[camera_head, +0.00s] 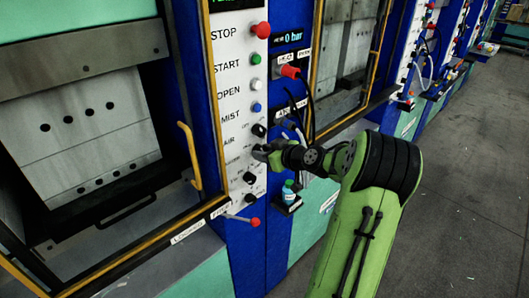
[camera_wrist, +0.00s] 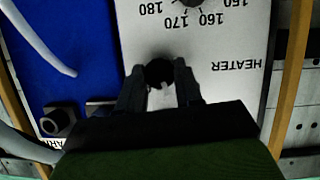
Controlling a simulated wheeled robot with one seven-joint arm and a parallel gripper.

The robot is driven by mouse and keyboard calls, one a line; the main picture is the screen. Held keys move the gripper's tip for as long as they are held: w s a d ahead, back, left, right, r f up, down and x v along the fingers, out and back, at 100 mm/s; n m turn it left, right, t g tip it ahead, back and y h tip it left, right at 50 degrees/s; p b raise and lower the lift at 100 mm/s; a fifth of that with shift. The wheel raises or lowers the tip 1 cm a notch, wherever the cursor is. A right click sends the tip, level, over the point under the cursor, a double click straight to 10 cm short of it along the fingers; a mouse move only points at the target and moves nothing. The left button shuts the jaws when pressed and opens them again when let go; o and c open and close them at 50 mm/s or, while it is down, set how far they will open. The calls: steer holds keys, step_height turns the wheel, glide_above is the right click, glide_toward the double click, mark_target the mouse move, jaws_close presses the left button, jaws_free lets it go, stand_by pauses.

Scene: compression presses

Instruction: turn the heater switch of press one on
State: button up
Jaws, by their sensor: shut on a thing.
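The heater switch (camera_wrist: 158,72) is a round black knob on the white panel beside the printed word HEATER. The wrist view shows the panel upside down. My gripper (camera_wrist: 160,78) has one finger on each side of the knob and is shut on it. A small pale mark shows on the knob's lower part; I cannot tell its set position. In the head view my gripper (camera_head: 262,152) reaches the press's control panel (camera_head: 232,100) from the right, below the AIR row, and hides the switch.
A black dial (camera_wrist: 190,3) with temperature numbers is close to the switch. A red-tipped lever (camera_head: 254,222) sticks out below the panel. A yellow handle (camera_head: 190,155) stands to the left. Hoses and a blue bottle (camera_head: 289,192) are near my arm. The floor at right is clear.

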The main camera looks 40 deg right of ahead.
steer(key=shift+d+m+y+p, duration=0.15)
steer(key=shift+m+y+p, duration=0.95)
steer(key=shift+m, duration=0.6)
steer(key=shift+d+m+y+p, duration=0.15)
steer(key=shift+m+y+p, duration=0.95)
steer(key=shift+m, duration=0.6)
steer(key=shift+f+t, duration=0.1)
steer(key=shift+t, duration=0.2)
steer(key=o, duration=1)
steer(key=shift+o, duration=0.2)
steer(key=v, duration=1.5)
steer(key=shift+s+d+b, duration=0.2)
steer(key=shift+s+b, duration=0.15)
steer(key=shift+b, duration=0.1)
